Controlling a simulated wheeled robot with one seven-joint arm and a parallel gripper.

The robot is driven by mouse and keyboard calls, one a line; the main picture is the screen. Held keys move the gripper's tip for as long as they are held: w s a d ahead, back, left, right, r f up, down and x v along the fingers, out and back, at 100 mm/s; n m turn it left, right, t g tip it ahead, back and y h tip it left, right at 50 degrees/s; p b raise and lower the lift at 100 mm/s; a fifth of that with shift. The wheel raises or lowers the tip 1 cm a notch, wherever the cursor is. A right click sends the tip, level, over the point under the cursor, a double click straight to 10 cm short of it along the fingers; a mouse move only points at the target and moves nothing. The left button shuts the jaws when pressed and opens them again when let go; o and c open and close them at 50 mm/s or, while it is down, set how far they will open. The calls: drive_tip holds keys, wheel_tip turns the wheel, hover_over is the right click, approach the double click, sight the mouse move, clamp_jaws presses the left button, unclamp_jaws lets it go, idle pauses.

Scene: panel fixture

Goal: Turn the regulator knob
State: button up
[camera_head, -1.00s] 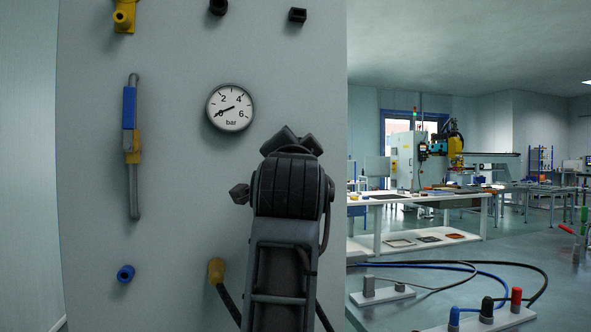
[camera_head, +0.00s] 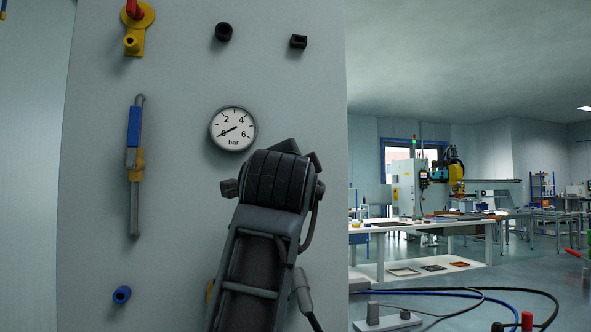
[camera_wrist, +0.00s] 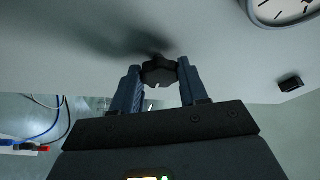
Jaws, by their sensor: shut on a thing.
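In the wrist view, the dark regulator knob (camera_wrist: 160,73) sits between the two fingers of my gripper (camera_wrist: 158,68), close to the panel face. The fingers are shut on its sides. In the head view, my arm's wrist covers the knob and the fingers. The round pressure gauge (camera_head: 233,129), marked in bar, is on the panel (camera_head: 180,200) just above my wrist. Its needle points to the lower left, near the low end of the scale. Part of the gauge also shows at the top right of the wrist view (camera_wrist: 285,8).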

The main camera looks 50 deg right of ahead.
drive_tip(key=o, duration=1.1)
drive_tip(key=shift+c, duration=0.2)
drive_tip(key=v, duration=0.7)
drive_tip(key=shift+s+a, duration=0.2)
drive_tip(key=shift+a, duration=0.05)
drive_tip(key=shift+f, duration=0.1)
